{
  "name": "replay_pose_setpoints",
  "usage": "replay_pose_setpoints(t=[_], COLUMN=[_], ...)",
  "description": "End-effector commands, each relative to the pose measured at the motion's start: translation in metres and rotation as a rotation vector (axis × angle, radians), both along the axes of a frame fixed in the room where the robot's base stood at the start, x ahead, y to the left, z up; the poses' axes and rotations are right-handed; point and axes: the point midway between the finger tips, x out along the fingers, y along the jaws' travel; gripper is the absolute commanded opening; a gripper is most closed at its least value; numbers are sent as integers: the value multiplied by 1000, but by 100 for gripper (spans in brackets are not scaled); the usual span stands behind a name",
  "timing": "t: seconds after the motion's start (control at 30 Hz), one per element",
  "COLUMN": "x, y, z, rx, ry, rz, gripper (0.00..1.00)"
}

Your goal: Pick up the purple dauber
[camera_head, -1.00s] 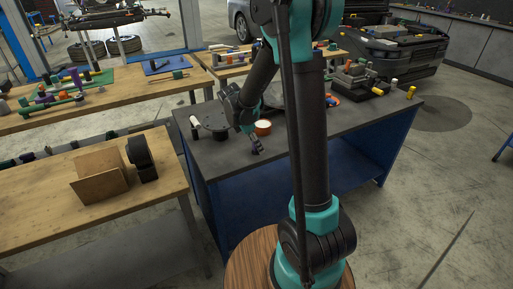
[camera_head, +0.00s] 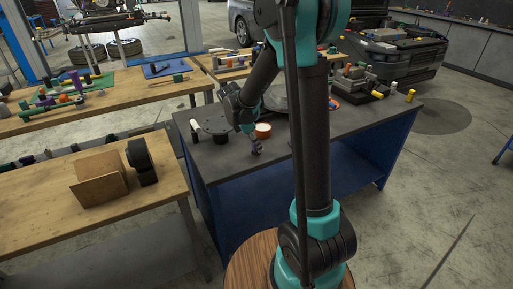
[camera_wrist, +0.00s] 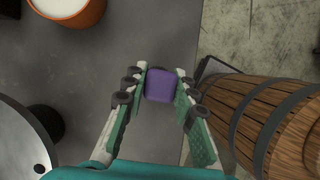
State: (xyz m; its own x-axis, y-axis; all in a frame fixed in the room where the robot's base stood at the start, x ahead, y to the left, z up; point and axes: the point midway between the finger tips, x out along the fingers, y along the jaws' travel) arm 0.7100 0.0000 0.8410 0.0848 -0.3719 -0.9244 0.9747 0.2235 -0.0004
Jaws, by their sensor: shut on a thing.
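The purple dauber (camera_wrist: 160,85) shows in the wrist view as a small rounded purple block between the fingertips. My gripper (camera_wrist: 160,92) is shut on it, with one finger on each side. Its lower part is hidden or too small to make out. In the head view my gripper (camera_head: 256,146) is over the front part of the dark worktable (camera_head: 225,165), and the dauber cannot be made out there. Whether the dauber touches the table top is not clear.
An orange-rimmed round container (camera_head: 263,131) stands close beside my gripper, and it also shows in the wrist view (camera_wrist: 66,10). A dark round stand (camera_head: 212,132) is to the left. A wooden barrel (camera_wrist: 270,120) stands beyond the table edge.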

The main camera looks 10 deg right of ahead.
Motion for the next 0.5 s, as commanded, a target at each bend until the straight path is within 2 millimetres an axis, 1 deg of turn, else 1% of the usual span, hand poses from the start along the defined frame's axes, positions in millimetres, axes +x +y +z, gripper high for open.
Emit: replay_pose_setpoints(t=[0.17,0.3,0.5], x=[-1,-1,-1], y=[0,0,0], z=[36,75,126], rx=[-1,-1,-1], ry=[0,0,0], rz=[0,0,0], gripper=[0,0,0])
